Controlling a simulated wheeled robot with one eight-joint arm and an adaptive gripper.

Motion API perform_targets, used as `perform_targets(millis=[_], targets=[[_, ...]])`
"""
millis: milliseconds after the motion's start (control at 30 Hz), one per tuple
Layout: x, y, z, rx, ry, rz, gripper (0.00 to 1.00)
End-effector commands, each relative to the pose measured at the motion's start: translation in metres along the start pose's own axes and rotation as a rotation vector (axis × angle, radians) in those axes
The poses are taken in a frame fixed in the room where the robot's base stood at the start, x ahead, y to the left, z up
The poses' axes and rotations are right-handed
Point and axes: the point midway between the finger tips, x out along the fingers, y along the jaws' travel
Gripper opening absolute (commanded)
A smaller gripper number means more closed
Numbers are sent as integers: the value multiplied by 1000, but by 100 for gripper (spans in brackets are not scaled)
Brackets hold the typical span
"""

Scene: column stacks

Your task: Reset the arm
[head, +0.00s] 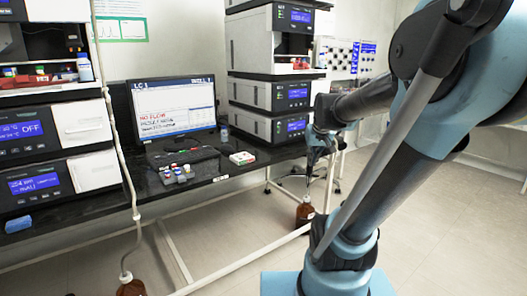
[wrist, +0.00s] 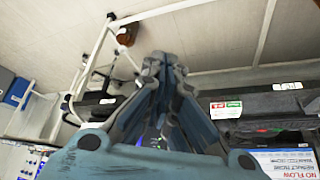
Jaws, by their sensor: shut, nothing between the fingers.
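My arm (head: 382,150) rises at the right of the head view and bends back down toward the bench's right end. My gripper (head: 316,158) hangs there, pointing down, in front of the right-hand instrument stack. In the wrist view, my gripper (wrist: 155,62) shows up close with its fingers together and nothing between them. No object is in its grasp. Whether it touches the bench edge is not clear.
A black bench (head: 150,192) holds a left stack (head: 40,130), a monitor (head: 173,108), a vial tray (head: 178,172), a small white box (head: 242,158) and a right stack (head: 270,100). Brown bottles (head: 305,211) stand below. The floor (head: 440,220) at the right is open.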

Motion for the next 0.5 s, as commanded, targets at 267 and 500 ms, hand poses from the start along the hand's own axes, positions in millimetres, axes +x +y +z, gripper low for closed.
perform_targets(millis=[267,500], targets=[[2,-4,115,18,-140,16,0],[10,-4,197,35,-244,34,0]])
